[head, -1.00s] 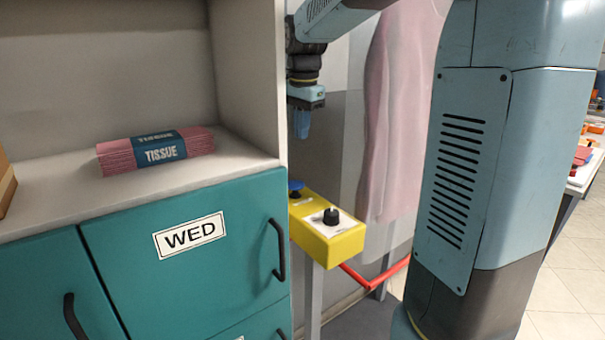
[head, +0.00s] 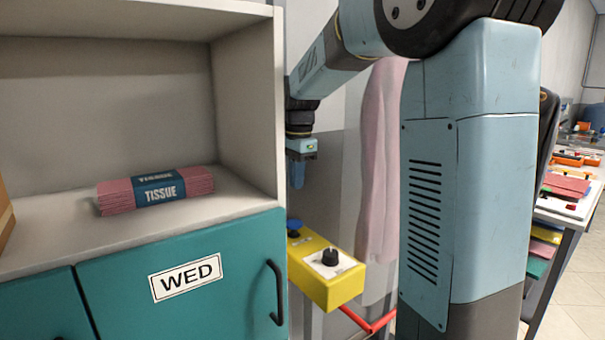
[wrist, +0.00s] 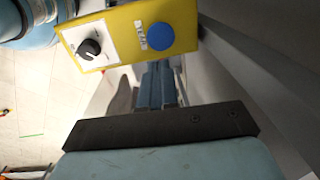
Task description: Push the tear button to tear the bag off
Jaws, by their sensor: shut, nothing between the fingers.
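A yellow control box (head: 333,287) stands beside the teal cabinet in the head view. It carries a black knob (head: 330,257) and a blue round button (head: 293,225) at its far end. In the wrist view the yellow box (wrist: 112,30) shows the black knob (wrist: 89,48) and the blue button (wrist: 160,37), with a small white label (wrist: 140,35) next to the button. My gripper (head: 298,176) points down above the blue button, apart from it. In the wrist view my gripper (wrist: 159,72) shows with its fingers together, empty. The bag's hold-off point is not clearly visible.
A pink garment (head: 381,160) hangs behind the box. The teal cabinet (head: 230,270), marked WED, is at left, with a tissue pack (head: 156,190) on its shelf (head: 60,240). A red bar (head: 368,322) runs below the box. A table with coloured items (head: 570,205) stands at right.

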